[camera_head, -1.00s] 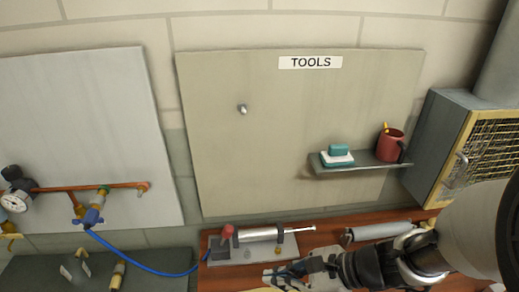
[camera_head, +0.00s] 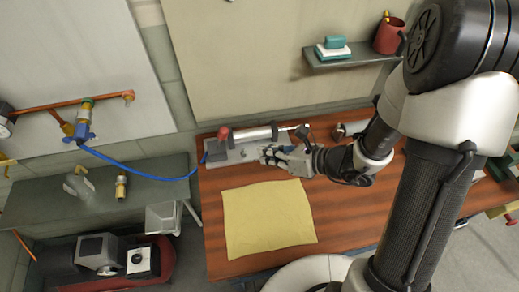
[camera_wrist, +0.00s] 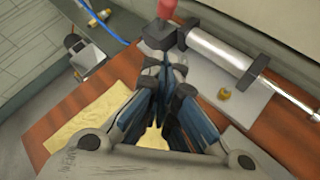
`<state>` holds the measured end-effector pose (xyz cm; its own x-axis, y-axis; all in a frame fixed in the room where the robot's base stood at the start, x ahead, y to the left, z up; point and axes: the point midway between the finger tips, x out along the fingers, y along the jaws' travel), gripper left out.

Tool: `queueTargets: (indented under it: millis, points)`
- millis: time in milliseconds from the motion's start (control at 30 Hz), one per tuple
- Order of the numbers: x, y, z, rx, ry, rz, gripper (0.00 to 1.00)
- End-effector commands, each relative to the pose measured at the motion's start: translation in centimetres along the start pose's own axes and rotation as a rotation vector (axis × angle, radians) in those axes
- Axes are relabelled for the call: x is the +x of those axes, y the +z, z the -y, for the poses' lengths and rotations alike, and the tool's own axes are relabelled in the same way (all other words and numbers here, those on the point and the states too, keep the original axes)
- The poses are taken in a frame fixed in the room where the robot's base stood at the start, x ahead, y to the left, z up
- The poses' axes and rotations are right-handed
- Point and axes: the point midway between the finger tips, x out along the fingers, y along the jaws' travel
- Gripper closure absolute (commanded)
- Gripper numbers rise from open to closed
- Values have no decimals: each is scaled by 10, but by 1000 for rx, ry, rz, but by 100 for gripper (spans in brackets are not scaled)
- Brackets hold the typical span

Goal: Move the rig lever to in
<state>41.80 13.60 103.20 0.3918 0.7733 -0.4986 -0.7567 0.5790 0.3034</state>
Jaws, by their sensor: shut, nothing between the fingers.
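The rig is a pale grey plate (camera_head: 240,154) at the back of the wooden bench, carrying a silver cylinder (camera_head: 252,133) with a thin rod out to the right. A red knob (camera_head: 223,132), seemingly the lever's end, stands upright at the cylinder's left end. In the wrist view the red knob (camera_wrist: 166,8) is at the top edge, partly cut off, above a dark block. My gripper (camera_head: 268,155) is shut and empty, just in front of the plate. In the wrist view my gripper (camera_wrist: 166,75) points toward the dark block. I cannot tell if it touches anything.
A yellow cloth (camera_head: 268,218) lies on the bench in front of the rig. A blue hose (camera_head: 140,158) runs to the rig's left end. A shelf (camera_head: 350,62) with a mug is above.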

Motion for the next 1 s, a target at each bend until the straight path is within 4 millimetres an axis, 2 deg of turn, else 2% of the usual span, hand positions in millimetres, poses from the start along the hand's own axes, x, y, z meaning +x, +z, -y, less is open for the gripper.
queueTargets:
  millis: [200,400,600,1000]
  points:
    - [49,-4,-1,-3,6,-4,100]
    - [89,-1,-1,-4,4,-2,100]
    - [105,22,-1,-4,2,0,100]
    - [110,28,-1,-1,1,-1,100]
